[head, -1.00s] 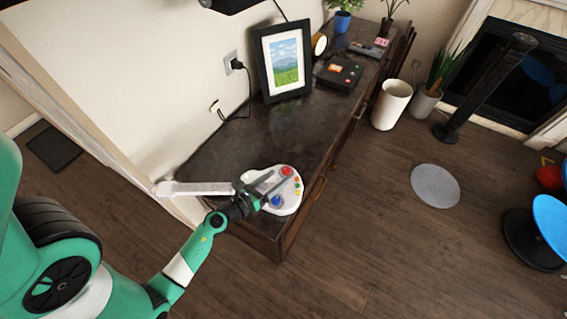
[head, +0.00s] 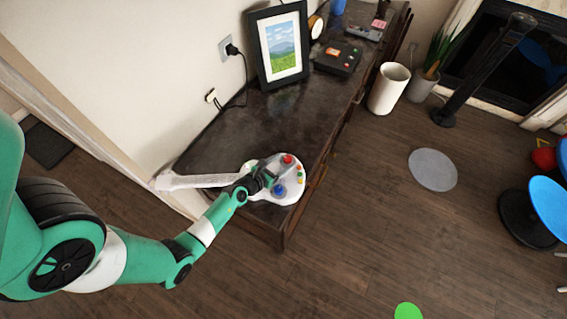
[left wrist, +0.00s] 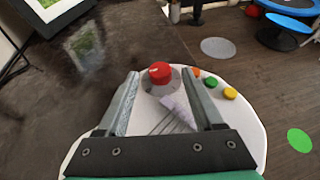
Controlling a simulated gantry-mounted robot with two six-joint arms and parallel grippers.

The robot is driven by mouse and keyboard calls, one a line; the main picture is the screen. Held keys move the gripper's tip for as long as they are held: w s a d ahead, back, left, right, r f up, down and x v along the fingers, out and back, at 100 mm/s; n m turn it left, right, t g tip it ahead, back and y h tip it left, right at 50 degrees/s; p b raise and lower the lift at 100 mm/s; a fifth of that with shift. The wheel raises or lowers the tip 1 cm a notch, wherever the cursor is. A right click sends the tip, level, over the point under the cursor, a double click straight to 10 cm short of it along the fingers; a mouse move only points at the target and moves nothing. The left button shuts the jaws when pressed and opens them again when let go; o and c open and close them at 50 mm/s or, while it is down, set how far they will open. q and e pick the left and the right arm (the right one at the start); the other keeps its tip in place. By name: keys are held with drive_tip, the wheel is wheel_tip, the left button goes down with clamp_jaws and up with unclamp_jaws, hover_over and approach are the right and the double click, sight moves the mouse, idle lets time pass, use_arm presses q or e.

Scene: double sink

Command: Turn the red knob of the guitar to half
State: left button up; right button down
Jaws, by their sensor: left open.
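A white toy guitar (head: 290,190) lies on the dark cabinet top, its neck (head: 200,181) pointing left. Its red knob (head: 287,159) is on the far part of the body; it also shows in the left wrist view (left wrist: 159,72), with a light mark on its top. A blue knob (head: 280,190) is on the near part. My left gripper (head: 267,175) is over the guitar body, open and empty. In the left wrist view its two fingers (left wrist: 165,98) are spread, with the red knob ahead, between and slightly beyond the tips. My right gripper is not in view.
Small orange, green and yellow buttons (left wrist: 211,82) sit beside the red knob. A framed picture (head: 282,45) and a black device (head: 338,60) stand farther back on the cabinet (head: 217,137). The cabinet's middle is clear.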

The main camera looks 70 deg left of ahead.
use_arm(q)
drive_tip(key=shift+w+a+f, duration=0.2)
drive_tip(key=shift+w+f, duration=0.05)
drive_tip(key=shift+w, duration=0.2)
clamp_jaws()
